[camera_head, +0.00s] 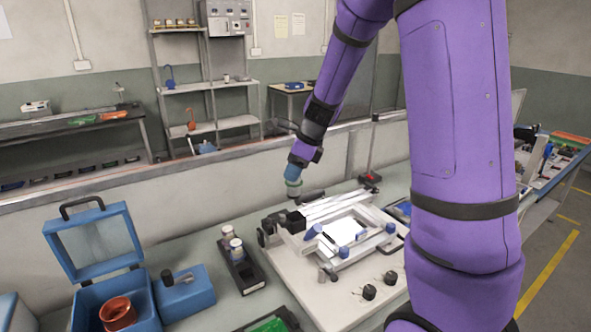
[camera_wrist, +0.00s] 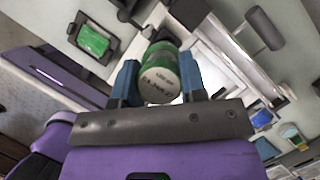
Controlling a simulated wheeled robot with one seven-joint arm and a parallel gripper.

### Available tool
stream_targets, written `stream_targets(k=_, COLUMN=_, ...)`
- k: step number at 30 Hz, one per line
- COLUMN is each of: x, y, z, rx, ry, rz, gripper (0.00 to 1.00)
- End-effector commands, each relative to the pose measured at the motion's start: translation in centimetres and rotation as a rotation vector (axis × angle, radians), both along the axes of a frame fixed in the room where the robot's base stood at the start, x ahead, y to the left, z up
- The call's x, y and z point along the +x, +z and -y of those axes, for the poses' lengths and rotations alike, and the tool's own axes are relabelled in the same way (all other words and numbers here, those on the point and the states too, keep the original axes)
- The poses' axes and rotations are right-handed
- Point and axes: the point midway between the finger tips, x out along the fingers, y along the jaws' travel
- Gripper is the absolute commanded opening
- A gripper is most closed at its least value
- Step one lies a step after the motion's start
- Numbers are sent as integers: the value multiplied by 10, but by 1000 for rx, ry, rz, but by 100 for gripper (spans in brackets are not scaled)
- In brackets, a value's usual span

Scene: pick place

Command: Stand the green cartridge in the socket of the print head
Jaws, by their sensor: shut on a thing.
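My gripper (camera_wrist: 160,78) is shut on the green cartridge (camera_wrist: 161,60), a short cylinder with a green side and a pale, lettered end. The two blue fingers press its sides. In the head view my gripper (camera_head: 293,181) is over the back left part of the printing machine (camera_head: 335,287), beside its long rail. The cartridge shows there only as a small greenish band under the fingers. I cannot make out the print head's socket or tell whether the cartridge touches anything below.
A black holder (camera_head: 252,277) with two white-capped cylinders stands left of the machine. A dark tray with a green pad (camera_head: 270,325) is at the front. A blue open-lidded box (camera_head: 150,318) and a smaller blue box (camera_head: 185,295) stand farther left. The low wall (camera_head: 180,185) runs behind.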

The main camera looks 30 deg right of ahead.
Motion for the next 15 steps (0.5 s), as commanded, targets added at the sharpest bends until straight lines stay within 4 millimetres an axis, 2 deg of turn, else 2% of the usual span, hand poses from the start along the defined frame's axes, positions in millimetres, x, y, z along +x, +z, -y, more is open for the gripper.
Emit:
stream_targets(k=7, x=-4, y=-5, z=2, rx=0, ry=-54, rz=-1, gripper=2)
stream_targets(k=15, x=-4, y=-27, z=2, rx=0, ry=-51, rz=-3, gripper=2)
